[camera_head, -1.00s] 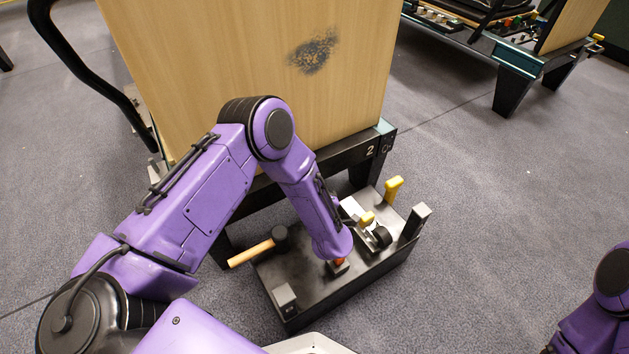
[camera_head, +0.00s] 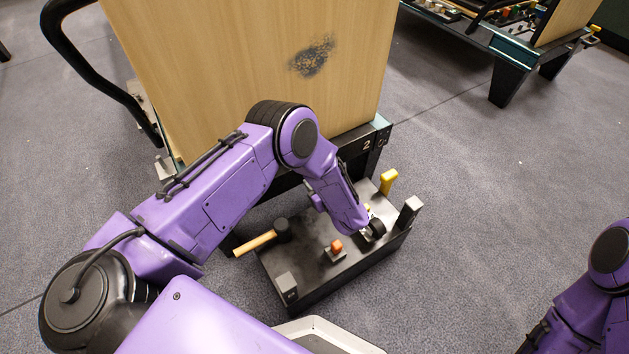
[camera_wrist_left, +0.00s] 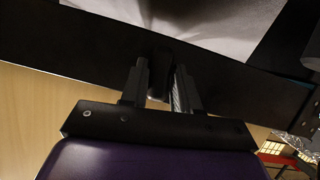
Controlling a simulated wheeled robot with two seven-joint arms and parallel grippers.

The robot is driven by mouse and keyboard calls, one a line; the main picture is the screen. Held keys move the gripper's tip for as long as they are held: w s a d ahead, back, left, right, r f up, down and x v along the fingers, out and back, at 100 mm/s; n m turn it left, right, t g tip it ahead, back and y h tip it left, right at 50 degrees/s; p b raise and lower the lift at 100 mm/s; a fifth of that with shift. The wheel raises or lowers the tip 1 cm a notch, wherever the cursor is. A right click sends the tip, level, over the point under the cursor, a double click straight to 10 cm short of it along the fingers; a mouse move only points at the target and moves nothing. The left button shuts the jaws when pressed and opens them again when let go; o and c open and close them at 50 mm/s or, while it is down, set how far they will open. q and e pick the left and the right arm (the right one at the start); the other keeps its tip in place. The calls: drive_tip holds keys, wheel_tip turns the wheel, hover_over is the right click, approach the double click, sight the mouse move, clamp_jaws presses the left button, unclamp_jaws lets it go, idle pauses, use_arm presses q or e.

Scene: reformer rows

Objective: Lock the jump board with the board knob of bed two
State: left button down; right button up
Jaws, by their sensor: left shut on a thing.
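The jump board is the tall upright wooden panel (camera_head: 230,60) with a dark scuffed patch. It stands at the end of bed two, whose dark end frame (camera_head: 357,146) carries a "2". My right gripper is out of view.
A dark tool box (camera_head: 310,290) stands on the floor below, with a wooden-handled mallet (camera_head: 256,243), an orange-topped piece (camera_head: 337,246) and a yellow handle (camera_head: 388,180). A black curved rail (camera_head: 95,85) is at left. Another bed (camera_head: 505,60) stands back right. Carpet is clear at right.

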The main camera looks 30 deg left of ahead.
use_arm(q)
drive_tip(key=shift+m, duration=0.4)
drive_tip(key=shift+w+d+g, duration=0.1)
drive_tip(key=shift+g, duration=0.2)
drive_tip(key=c, duration=0.9)
unclamp_jaws()
drive_tip(key=p+v, duration=0.3)
drive_tip(key=v, duration=0.7)
drive_tip(key=shift+d, duration=0.25)
